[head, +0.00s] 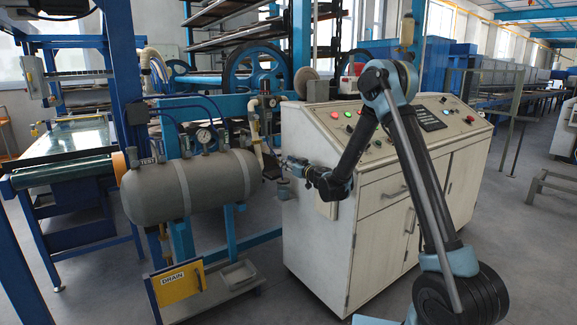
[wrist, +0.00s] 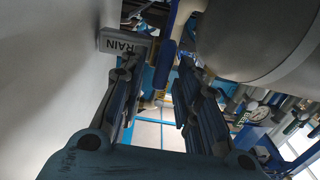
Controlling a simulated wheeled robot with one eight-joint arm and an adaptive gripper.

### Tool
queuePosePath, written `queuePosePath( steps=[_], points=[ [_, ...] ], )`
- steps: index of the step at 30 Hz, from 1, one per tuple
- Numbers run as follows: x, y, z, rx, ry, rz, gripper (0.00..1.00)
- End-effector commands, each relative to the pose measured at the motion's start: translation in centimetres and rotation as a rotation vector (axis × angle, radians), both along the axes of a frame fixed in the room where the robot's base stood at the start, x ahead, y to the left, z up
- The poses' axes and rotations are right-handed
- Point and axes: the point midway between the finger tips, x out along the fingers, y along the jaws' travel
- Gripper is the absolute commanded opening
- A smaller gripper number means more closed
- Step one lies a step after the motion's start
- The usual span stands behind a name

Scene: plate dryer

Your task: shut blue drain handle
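The blue drain handle (wrist: 164,64) appears in the wrist view as a narrow blue bar beyond and between my fingertips. A small pale sign ending in "RAIN" (wrist: 124,43) is just left of it. My gripper (wrist: 158,78) is open, with a clear gap between its two fingers; I see no contact with the handle. In the head view, my gripper (head: 284,163) is small, just right of the grey tank (head: 160,190) and in front of the control cabinet. The handle cannot be made out clearly there.
The control cabinet (head: 330,215) stands close behind and beside my arm. The grey tank is also close on the right in the wrist view (wrist: 255,35), with gauges and valves beyond. A yellow DRAIN board (head: 178,286) and a tray (head: 238,274) are low below the tank.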

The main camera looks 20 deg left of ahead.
Motion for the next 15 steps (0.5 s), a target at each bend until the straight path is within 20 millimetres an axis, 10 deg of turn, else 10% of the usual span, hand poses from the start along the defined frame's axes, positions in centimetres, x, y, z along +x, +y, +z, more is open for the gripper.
queuePosePath(
  steps=[3, 15],
  points=[
    [-0.01, -0.01, 0.0, 0.0, 0.0, 0.0, 0.0],
    [0.15, 0.0, 0.01, 0.016, 0.02, -0.001, 0.0]
  ],
)
